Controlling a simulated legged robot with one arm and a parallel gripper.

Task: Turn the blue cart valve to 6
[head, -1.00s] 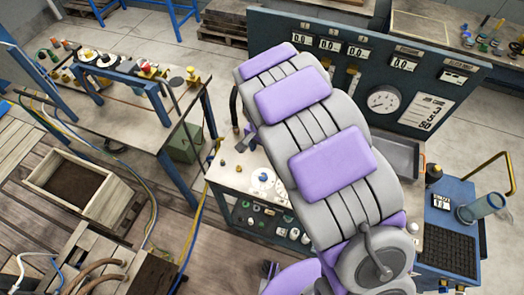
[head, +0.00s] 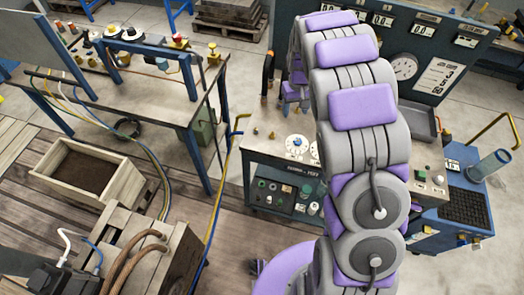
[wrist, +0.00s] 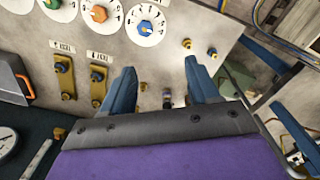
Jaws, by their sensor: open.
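The blue valve knob (wrist: 145,26) sits on a white numbered dial at the top of the wrist view. Its pointer's exact reading is too small to tell. An orange knob (wrist: 99,13) and a green knob (wrist: 52,3) are on similar dials to its left. In the head view a white dial with a bluish centre (head: 297,143) shows on the cart top (head: 262,135). My gripper (wrist: 161,78) has its two blue fingers apart and nothing between them. It points toward the panel below the blue knob, apart from it. My arm hides part of the cart top in the head view.
Brass fittings (wrist: 68,75) and small brass knobs stand on the panel near my fingers. A dark gauge console (head: 455,50) rises behind the cart. A bench (head: 150,85) with a blue frame stands left. A wooden box (head: 85,170) is on the floor.

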